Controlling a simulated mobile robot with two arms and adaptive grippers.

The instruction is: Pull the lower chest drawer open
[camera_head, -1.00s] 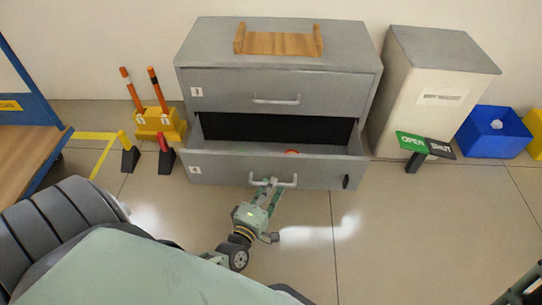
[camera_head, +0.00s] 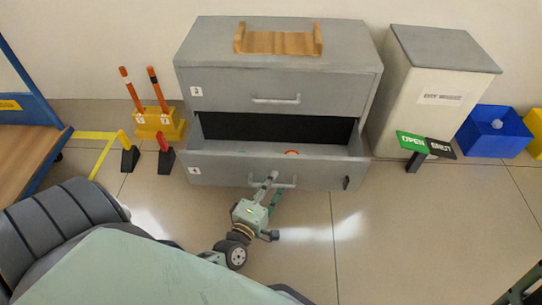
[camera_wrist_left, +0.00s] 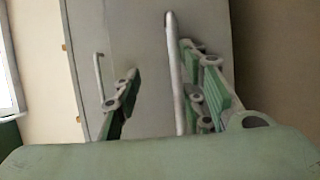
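The lower drawer (camera_head: 225,172) of the grey chest stands pulled out, its inside showing behind the front panel. Its light bar handle (camera_head: 288,184) is on the front. My left gripper (camera_head: 268,187) is at this handle, with its fingers spread apart. In the left wrist view the fingers (camera_wrist_left: 165,100) are open, and the handle bar (camera_wrist_left: 174,75) runs between them, nearer the right finger. My right gripper is not seen; only a dark part at the lower right edge shows.
The upper drawer (camera_head: 225,92) is shut. A wooden holder (camera_head: 278,43) sits on the chest. An orange-red item (camera_head: 291,153) lies in the lower drawer. A green-and-black OPEN/SHUT sign (camera_head: 412,142) stands to the right. The floor in front is mostly clear.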

